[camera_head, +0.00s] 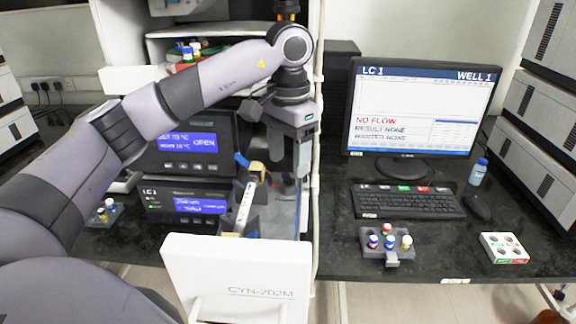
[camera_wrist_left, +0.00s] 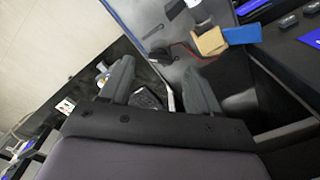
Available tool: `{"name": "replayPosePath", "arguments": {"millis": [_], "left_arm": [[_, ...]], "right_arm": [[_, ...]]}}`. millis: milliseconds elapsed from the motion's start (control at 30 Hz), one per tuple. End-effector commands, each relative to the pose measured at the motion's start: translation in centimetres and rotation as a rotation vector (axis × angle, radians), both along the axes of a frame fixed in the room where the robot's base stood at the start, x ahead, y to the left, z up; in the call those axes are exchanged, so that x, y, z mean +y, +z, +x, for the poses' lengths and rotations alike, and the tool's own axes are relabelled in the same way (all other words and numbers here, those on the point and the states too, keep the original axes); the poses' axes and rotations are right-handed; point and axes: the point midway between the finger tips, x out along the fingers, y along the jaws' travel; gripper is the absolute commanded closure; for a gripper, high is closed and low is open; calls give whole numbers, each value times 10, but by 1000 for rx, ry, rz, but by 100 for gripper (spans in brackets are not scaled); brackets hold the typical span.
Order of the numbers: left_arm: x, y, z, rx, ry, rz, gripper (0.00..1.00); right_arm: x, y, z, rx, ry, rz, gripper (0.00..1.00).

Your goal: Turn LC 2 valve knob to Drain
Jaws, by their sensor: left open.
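My left gripper (camera_head: 302,160) hangs down from the arm at the centre of the head view, in front of the shelf post. In the left wrist view its two dark fingers (camera_wrist_left: 160,80) are apart with nothing held between them. A tan block with a blue piece (camera_head: 257,168) is left of the gripper, beside the instruments; the tan block (camera_wrist_left: 210,41) and blue piece (camera_wrist_left: 243,34) also show in the wrist view, beyond the fingers and apart from them. I cannot tell whether this is the LC 2 valve knob. No LC 2 label is readable. My right gripper is out of view.
Two stacked instruments have blue screens; the lower one (camera_head: 185,204) is marked LC 1. A white CYN-202M panel (camera_head: 235,285) stands in front. A monitor (camera_head: 410,105), keyboard (camera_head: 408,201), vial rack (camera_head: 386,244) and white block (camera_head: 504,247) are on the right bench.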

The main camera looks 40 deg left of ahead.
Motion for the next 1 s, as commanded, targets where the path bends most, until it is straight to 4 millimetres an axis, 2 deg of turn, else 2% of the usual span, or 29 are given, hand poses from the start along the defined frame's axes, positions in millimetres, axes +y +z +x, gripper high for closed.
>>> {"name": "replayPosePath", "arguments": {"millis": [200, 533, 567, 700, 733, 1000], "left_arm": [[0, -26, 0, 1, 1, 0, 38], [0, -31, 0, -1, 0, 0, 38], [0, -31, 0, -1, 0, 0, 45], [0, -31, 0, -1, 0, 0, 90], [0, -31, 0, -1, 0, 0, 95], [0, -30, 0, -1, 20, 0, 94]], "right_arm": [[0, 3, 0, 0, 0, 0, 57], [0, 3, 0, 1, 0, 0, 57], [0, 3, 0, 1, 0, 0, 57], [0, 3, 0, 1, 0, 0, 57], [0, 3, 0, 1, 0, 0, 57], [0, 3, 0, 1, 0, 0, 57]]}}
